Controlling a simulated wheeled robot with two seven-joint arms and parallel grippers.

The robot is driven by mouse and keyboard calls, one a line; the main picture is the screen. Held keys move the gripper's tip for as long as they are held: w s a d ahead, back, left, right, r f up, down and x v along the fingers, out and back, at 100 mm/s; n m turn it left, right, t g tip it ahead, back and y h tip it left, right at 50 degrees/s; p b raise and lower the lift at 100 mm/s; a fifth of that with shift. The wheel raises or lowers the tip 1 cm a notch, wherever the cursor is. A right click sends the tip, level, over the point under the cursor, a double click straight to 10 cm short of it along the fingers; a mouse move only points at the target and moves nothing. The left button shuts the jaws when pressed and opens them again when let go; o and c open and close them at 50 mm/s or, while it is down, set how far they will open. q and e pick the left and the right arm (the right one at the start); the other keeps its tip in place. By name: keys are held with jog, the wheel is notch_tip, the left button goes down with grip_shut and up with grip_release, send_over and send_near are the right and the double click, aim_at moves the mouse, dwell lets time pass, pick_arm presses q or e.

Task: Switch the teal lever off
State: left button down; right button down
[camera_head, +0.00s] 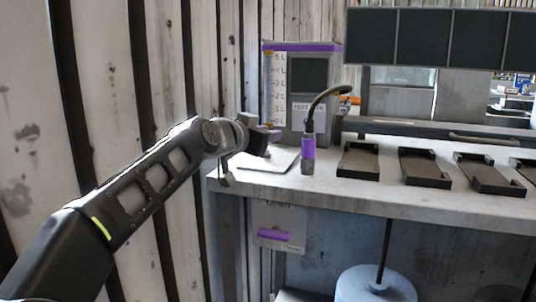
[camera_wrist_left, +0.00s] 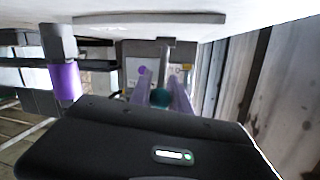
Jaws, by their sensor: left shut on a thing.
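The teal lever (camera_wrist_left: 160,97) shows as a small rounded teal end between the two purple fingers of my left gripper (camera_wrist_left: 161,92) in the left wrist view. The gripper is shut on it. In the head view my left gripper (camera_head: 262,142) is at the front of the grey, purple-topped dispenser (camera_head: 309,66), low down and left of the purple bottle. The lever cannot be made out there, as my wrist and gripper cover that spot. My right gripper is in neither view.
A flat white plate (camera_head: 270,161) lies below. Several black trays (camera_head: 425,168) line the counter (camera_head: 390,197) to the right. A plank wall (camera_head: 150,60) borders the left.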

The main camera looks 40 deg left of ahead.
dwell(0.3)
pick_arm(q)
jog(key=c, duration=1.2)
grip_release()
jog(key=shift+s, duration=0.15)
jog(key=p+v, duration=0.1)
jog(key=v, duration=0.5)
jog(key=shift+s+d+r, duration=0.1)
jog(key=shift+s+r, duration=0.05)
jog(key=shift+s, duration=0.25)
jog(key=shift+s+d, duration=0.1)
jog(key=shift+s, duration=0.35)
